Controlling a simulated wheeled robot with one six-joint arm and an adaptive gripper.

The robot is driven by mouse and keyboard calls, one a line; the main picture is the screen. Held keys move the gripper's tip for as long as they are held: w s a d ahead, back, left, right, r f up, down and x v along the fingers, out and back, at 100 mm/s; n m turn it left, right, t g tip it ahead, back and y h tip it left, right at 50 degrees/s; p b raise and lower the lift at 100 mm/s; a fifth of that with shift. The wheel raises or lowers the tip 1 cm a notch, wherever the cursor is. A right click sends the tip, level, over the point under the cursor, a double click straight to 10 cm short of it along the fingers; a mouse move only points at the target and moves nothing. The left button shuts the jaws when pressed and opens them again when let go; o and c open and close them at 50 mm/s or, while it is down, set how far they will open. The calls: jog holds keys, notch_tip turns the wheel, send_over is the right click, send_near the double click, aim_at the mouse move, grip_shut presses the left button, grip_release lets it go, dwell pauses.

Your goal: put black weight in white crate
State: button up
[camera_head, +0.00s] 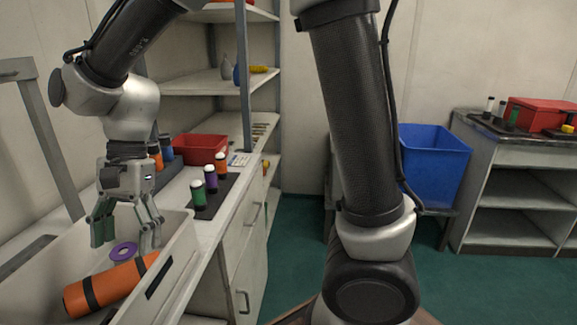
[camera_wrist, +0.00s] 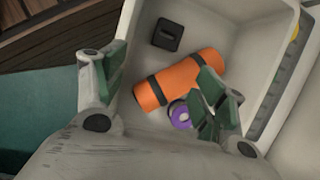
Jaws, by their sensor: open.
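The white crate (camera_head: 178,262) stands on the left counter, and it also shows in the wrist view (camera_wrist: 232,28). The black weight (camera_wrist: 167,34), a dark square block, lies on the crate floor near a corner. I cannot make it out in the head view. An orange roll with black bands (camera_head: 103,285) lies in the crate beside a purple ring (camera_head: 124,252). My gripper (camera_head: 125,236) is open and empty, pointing down over the crate. In the wrist view its green-padded fingers (camera_wrist: 162,88) are spread, with the weight apart from them.
A dark tray with capped bottles (camera_head: 197,192) stands beyond the crate, with a red bin (camera_head: 200,147) behind. Shelves rise at the back. A blue bin (camera_head: 432,160) and another bench (camera_head: 520,155) stand right. Green floor lies open between.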

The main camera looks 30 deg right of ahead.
jog(key=d+r+n+t, duration=0.2)
jog(key=d+r, duration=0.2)
jog(key=d, duration=0.7)
jog(key=d+r+n+t, duration=0.2)
jog(key=d+r, duration=0.1)
jog(key=d, duration=0.8)
jog(key=s+d+n+t+h, duration=0.1)
jog(key=s+d, duration=0.3)
jog(key=d, duration=0.3)
jog(key=s+d+r+n+t+h, duration=0.1)
jog(key=s+d+n+t+h, duration=0.1)
jog(key=s+d, duration=0.2)
jog(key=d, duration=0.3)
jog(key=shift+s+d+r, duration=0.15)
jog(key=shift+d+r, duration=0.1)
jog(key=shift+r, duration=0.05)
